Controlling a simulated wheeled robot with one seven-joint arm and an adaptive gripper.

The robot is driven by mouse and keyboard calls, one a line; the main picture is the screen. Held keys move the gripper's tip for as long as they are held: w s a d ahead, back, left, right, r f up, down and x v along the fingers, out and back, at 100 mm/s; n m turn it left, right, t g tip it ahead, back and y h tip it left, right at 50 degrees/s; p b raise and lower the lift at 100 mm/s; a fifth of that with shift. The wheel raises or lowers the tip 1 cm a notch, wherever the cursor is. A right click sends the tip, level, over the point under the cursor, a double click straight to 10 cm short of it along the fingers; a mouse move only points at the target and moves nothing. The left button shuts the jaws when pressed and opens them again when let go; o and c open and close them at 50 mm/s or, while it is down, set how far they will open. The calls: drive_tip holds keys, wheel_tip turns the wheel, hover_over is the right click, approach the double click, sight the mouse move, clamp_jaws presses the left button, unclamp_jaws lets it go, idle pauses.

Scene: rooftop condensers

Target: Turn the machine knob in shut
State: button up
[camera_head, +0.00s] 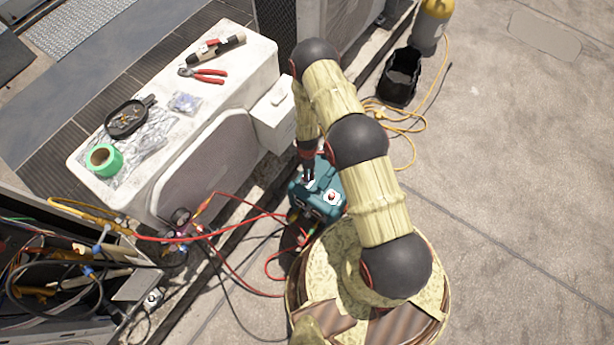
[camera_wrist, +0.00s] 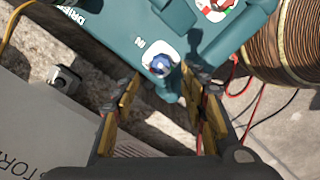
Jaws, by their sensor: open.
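The teal machine (camera_head: 327,208) stands on the ground beside the white condenser, partly hidden by my arm. In the wrist view the machine (camera_wrist: 120,25) fills the upper middle. A second, red-and-white control (camera_wrist: 215,8) is at the top edge. My gripper (camera_wrist: 164,88) is open and empty, its two fingers pointing toward the blue knob, one on either side in the picture. I cannot tell whether they touch it.
The white condenser (camera_head: 180,120) carries pliers (camera_head: 203,74), green tape (camera_head: 103,159) and a black tray (camera_head: 129,118). Red hoses (camera_head: 240,222) and gauges lie left of the machine. Concrete on the right is clear.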

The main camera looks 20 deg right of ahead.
wheel_tip(320, 180, down, 6)
drive_tip(key=shift+s+f+b, duration=0.1)
drive_tip(key=shift+f+b, duration=0.15)
drive_tip(key=shift+b, duration=0.8)
drive_tip(key=shift+c, duration=0.9)
clamp_jaws()
